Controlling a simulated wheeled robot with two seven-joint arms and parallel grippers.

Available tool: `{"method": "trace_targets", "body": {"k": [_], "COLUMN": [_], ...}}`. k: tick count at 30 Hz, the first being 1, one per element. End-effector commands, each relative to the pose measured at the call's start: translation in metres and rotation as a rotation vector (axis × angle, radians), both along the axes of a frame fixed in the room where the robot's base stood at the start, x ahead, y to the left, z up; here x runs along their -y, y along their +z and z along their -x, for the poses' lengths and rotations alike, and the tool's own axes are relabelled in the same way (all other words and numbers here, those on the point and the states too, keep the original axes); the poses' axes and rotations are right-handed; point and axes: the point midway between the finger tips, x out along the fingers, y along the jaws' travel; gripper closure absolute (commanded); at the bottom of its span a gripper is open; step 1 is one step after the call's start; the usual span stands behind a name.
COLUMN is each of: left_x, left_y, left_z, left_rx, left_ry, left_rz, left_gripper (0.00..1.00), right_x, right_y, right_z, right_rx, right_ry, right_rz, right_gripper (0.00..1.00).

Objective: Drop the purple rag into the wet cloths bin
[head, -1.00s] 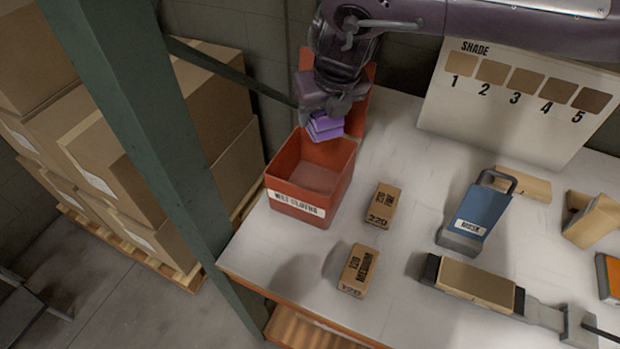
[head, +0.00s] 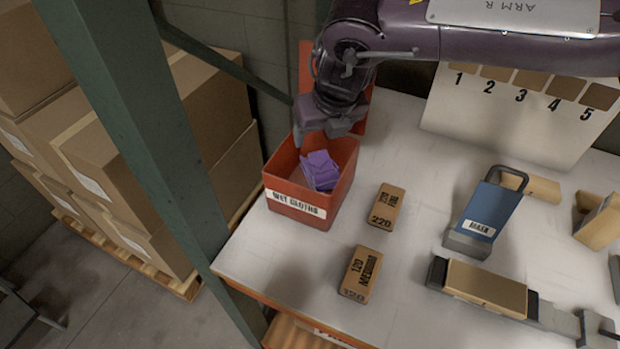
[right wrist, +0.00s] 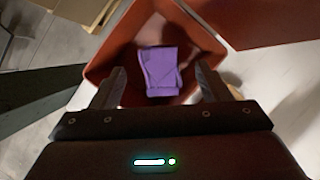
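The purple rag (head: 319,170) lies inside the red wet cloths bin (head: 297,202), folded and leaning toward the back of the bin. In the right wrist view the rag (right wrist: 160,70) rests in the bin (right wrist: 105,65), seen between and beyond the fingers. My right gripper (head: 325,135) is above the back part of the bin. Its two fingers (right wrist: 160,85) are spread apart with nothing between them, clear of the rag. The bin's red lid stands up behind it, partly hidden by my right arm. My left gripper is not in view.
Two sanding blocks, marked 220 (head: 386,206) and 120 (head: 360,273), lie right of the bin. A blue block with a handle (head: 486,212) and a long sanding tool (head: 486,286) lie farther right. A shade board (head: 505,118) stands behind. A green post (head: 150,150) rises at left.

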Motion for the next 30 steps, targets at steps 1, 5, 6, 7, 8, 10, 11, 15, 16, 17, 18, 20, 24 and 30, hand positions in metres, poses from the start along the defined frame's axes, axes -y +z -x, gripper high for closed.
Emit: {"method": "trace_targets", "body": {"k": [1,5,6,7,8,10,11,15,16,17,18,20,24,30], "left_x": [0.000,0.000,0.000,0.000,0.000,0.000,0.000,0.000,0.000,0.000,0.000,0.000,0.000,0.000], "left_y": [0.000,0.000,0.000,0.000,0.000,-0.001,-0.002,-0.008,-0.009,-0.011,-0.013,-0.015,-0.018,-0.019], "left_z": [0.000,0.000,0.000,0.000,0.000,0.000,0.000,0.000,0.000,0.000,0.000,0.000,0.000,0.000], "left_rx": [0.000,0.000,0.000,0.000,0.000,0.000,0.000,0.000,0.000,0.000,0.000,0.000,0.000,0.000], "left_ry": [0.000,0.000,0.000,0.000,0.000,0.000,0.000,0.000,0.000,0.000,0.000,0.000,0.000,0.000], "left_rz": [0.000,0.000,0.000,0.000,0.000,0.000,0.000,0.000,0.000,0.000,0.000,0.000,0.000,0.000], "left_gripper": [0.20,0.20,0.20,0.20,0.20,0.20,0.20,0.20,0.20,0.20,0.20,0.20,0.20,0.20], "right_x": [0.000,0.000,0.000,0.000,0.000,0.000,0.000,0.003,0.004,0.004,0.006,0.007,0.010,0.011], "right_y": [0.000,0.000,0.000,0.000,0.000,0.001,0.003,0.018,0.023,0.028,0.035,0.044,0.062,0.072], "right_z": [0.000,0.000,0.000,0.000,0.000,0.001,0.001,0.007,0.009,0.011,0.013,0.017,0.024,0.028], "right_rx": [0.000,0.000,0.000,0.000,-0.001,0.000,0.000,0.004,0.003,0.003,0.004,0.002,0.001,0.000], "right_ry": [0.000,0.000,0.000,0.000,0.000,0.000,0.000,0.001,0.000,0.000,0.000,0.000,-0.001,0.000], "right_rz": [0.000,0.000,0.000,0.000,0.000,0.000,0.000,-0.001,-0.001,-0.002,-0.002,-0.002,-0.002,0.000], "right_gripper": [0.23,0.22,0.22,0.22,0.22,0.22,0.22,0.22,0.22,0.22,0.22,0.22,0.22,0.22]}}
